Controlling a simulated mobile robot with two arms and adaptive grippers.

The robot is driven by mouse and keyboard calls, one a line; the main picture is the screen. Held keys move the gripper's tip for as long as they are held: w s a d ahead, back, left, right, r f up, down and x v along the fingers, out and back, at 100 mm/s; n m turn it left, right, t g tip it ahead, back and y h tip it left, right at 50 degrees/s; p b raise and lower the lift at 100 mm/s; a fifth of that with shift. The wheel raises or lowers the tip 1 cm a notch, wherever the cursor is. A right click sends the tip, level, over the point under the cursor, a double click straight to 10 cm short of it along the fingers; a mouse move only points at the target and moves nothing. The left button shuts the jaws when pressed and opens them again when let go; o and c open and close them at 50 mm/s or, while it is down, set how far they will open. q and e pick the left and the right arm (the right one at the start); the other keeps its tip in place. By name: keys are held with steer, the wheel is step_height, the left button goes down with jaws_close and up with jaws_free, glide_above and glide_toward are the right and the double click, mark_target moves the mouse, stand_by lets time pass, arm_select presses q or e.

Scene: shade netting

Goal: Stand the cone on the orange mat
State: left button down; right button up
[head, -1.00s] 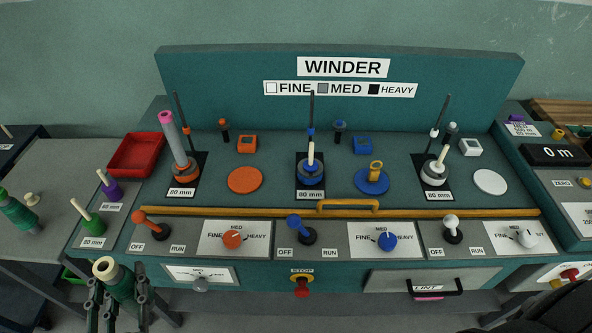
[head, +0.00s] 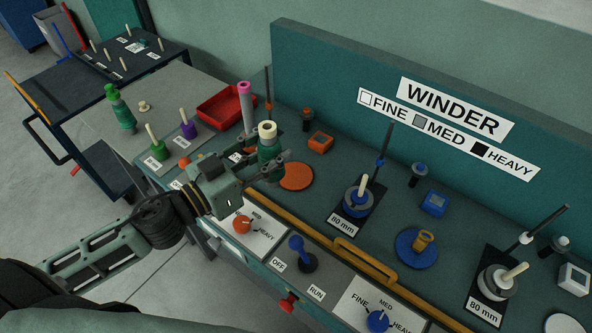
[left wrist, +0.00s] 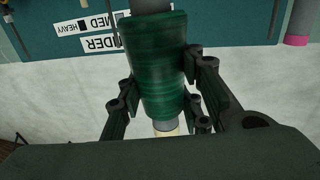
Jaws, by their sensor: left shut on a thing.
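The green wound cone (head: 268,153), with a cream end on top, is in my left gripper (head: 268,167). The gripper is shut around its sides. In the head view the cone looks upright, just left of the round orange mat (head: 296,176); its lower end is partly hidden by the fingers, and I cannot tell its height over the panel. In the left wrist view the cone (left wrist: 160,68) fills the middle between the fingers (left wrist: 165,95). The orange mat is flat and bare. My right gripper is not in view.
A pink-tipped tube (head: 246,108) stands close behind the cone, beside a red tray (head: 222,108). An orange box (head: 320,142) sits behind the mat. A yellow rail (head: 330,240) runs along the front. A blue mat (head: 415,252) lies to the right.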

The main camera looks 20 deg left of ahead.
arm_select(q)
steer(key=w+d+f+b, duration=0.1)
steer(key=w+f+b, duration=0.1)
steer(key=w+f, duration=0.8)
steer(key=shift+w+d+f, duration=0.2)
steer(key=shift+w+f, duration=0.1)
steer(key=shift+w, duration=0.55)
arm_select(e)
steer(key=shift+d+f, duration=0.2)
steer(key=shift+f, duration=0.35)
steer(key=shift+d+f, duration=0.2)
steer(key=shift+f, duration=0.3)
arm_select(q)
steer(key=shift+f, duration=0.1)
steer(key=c, duration=1.2)
jaws_free()
steer(key=shift+f, duration=0.1)
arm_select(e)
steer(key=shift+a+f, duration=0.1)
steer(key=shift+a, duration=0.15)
